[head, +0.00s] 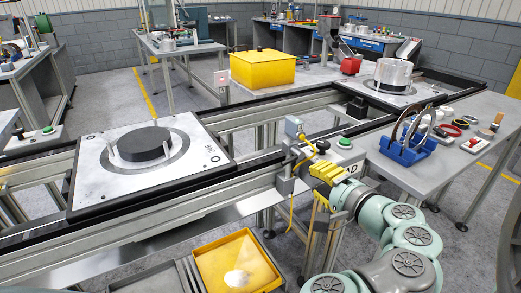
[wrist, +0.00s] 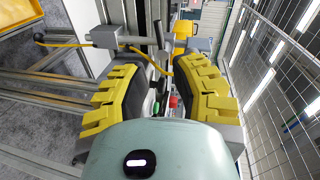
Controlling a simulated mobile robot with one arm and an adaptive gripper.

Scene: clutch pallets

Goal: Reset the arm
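My gripper (head: 326,172) has yellow padded fingers and is held out at the front of the conveyor, just right of a small grey sensor box (head: 293,127) on a post. In the wrist view, my gripper (wrist: 160,72) has its two fingers spread well apart, with nothing between them. My green arm is bent at the lower right of the head view. A pallet (head: 97,160) on the conveyor at left carries a dark round disc (head: 144,144). A second pallet (head: 376,87) at the back right carries a silver drum (head: 393,72).
A yellow box (head: 262,68) stands behind the conveyor. A grey side table (head: 410,174) at right holds a blue rack (head: 403,150) with rings and small parts. A yellow tray (head: 237,262) lies low in front. The wrist view shows a mesh fence (wrist: 285,70) at right.

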